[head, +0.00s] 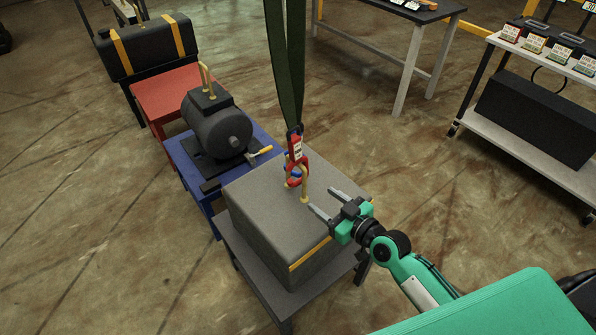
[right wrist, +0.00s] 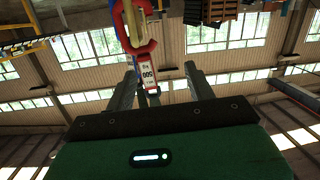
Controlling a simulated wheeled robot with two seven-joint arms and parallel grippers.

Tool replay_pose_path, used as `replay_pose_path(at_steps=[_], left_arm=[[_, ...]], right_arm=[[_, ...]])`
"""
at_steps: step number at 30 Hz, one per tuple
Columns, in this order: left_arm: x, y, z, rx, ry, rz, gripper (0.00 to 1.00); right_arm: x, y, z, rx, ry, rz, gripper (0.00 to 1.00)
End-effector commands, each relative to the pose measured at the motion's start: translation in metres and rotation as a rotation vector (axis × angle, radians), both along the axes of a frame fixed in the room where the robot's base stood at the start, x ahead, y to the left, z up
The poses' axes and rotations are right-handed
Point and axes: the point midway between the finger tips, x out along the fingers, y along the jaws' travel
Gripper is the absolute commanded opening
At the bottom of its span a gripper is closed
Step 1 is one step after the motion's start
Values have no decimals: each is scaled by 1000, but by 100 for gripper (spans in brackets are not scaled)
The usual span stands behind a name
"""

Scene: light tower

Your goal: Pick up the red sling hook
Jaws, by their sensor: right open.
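The red sling hook (head: 296,150) hangs from dark green sling straps (head: 288,60) and carries a white tag. Its lower end, with a blue part, is just above or at the top of the grey box (head: 265,200), beside a yellow lifting eye (head: 304,190). I cannot tell whether the hook touches the eye. My right gripper (head: 322,199) is open and empty, to the right of the hook and eye, low over the box top. In the right wrist view the hook (right wrist: 147,50) shows beyond the open fingers (right wrist: 160,72), its tag between them in the picture. My left gripper is not in view.
The grey box stands on a grey table. Left of it are a dark motor (head: 217,130) on a blue table, a red table (head: 172,92) and a black case (head: 145,48). A shelf cart (head: 520,150) stands at the right. The floor between is clear.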

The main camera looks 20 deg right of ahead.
Motion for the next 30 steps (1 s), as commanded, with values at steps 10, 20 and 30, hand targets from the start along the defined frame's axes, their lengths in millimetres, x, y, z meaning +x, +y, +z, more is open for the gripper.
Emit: replay_pose_path(at_steps=[10, 20, 30], left_arm=[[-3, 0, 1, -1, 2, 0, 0], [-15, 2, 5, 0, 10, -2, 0], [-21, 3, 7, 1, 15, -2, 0]], right_arm=[[33, -16, 34, 42, -137, -58, 55], [84, 5, 34, 43, -135, -56, 55], [108, 14, 34, 42, -134, -56, 55]])
